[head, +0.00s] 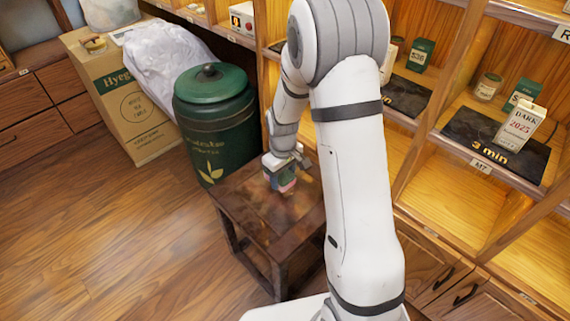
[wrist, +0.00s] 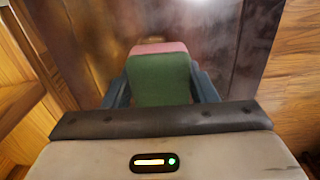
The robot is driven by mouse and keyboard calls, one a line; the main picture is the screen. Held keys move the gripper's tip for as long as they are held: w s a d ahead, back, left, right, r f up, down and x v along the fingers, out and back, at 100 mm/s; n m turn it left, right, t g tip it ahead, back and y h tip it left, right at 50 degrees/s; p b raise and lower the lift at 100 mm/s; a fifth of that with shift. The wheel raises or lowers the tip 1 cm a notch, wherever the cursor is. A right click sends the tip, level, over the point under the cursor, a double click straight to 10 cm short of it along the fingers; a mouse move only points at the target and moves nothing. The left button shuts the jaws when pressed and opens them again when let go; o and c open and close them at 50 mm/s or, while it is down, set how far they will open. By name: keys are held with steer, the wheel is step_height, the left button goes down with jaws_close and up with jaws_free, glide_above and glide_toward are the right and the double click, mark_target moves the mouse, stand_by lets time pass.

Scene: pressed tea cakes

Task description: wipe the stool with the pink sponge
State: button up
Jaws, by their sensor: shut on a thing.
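The stool (head: 243,205) is a dark brown wooden one with a square top, standing beside the green canister. Its top has lighter, cloudy patches. My gripper (head: 280,178) is over the stool top, pointing down, shut on the pink sponge (head: 287,187). In the wrist view the sponge (wrist: 160,48) shows a pink edge and a green face between the two fingers of my gripper (wrist: 160,85). The stool top (wrist: 110,35) fills the space behind it. The sponge is at or very near the surface; I cannot tell whether it touches. My arm hides the stool's right side.
A large green canister (head: 215,120) stands right behind the stool. A cardboard box (head: 125,105) and a white sack (head: 165,60) are further left. Shelves with a black mat (head: 500,145) and a white carton (head: 520,128) stand at right. The wooden floor (head: 110,240) at left is clear.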

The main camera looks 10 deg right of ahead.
steer(key=shift+r+p, duration=0.8)
steer(key=shift+r, duration=0.6)
